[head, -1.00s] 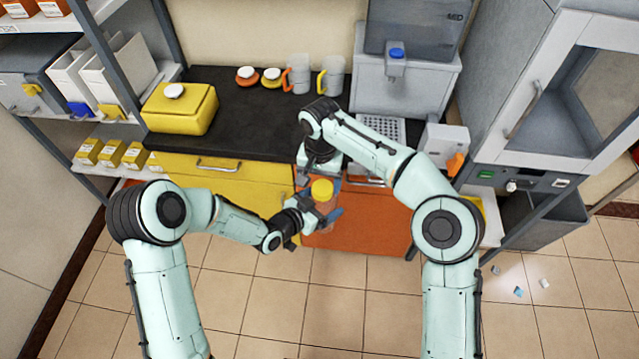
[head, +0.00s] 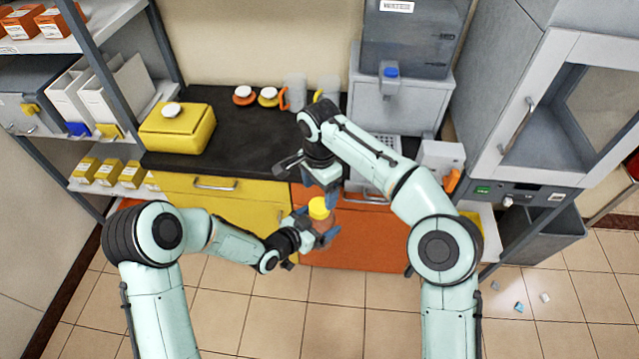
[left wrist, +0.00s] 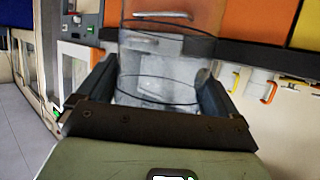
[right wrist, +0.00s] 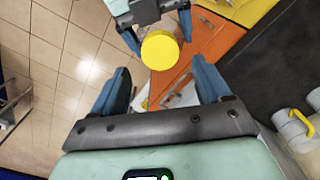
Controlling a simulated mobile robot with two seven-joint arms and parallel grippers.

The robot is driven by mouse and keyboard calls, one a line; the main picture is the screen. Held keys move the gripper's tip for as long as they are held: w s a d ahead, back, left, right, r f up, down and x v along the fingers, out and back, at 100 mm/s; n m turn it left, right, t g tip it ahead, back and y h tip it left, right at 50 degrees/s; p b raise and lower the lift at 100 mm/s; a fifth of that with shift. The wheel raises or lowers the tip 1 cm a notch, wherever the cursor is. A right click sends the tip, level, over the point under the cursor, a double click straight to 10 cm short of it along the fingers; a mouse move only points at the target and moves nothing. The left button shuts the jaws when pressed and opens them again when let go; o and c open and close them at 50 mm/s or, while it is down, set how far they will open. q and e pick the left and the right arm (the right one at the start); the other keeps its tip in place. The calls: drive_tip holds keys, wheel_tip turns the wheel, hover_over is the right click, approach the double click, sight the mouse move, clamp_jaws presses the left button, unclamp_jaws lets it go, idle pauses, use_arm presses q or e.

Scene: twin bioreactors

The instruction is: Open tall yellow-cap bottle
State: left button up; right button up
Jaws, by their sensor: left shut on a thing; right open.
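The tall bottle is clear, with a yellow cap (head: 319,208) on top. It is held in front of the orange cabinet. My left gripper (head: 314,226) is shut around the bottle's body, and the clear wall (left wrist: 160,72) fills the space between its fingers in the left wrist view. My right gripper (head: 322,184) is above and behind the cap in the head view. In the right wrist view its fingers (right wrist: 161,84) are open and apart, with the yellow cap (right wrist: 160,49) lying between their lines, near the tips. I see no contact with the cap.
A grey dispenser (head: 395,100) stands at the right. The floor below the bottle is open.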

sight(320, 205)
wheel_tip(320, 205, down, 6)
drive_tip(key=shift+f, duration=0.1)
idle(0.4)
drive_tip(key=c, duration=1.1)
drive_tip(key=n, duration=0.4)
drive_tip(key=shift+n, duration=0.4)
drive_tip(key=n, duration=0.5)
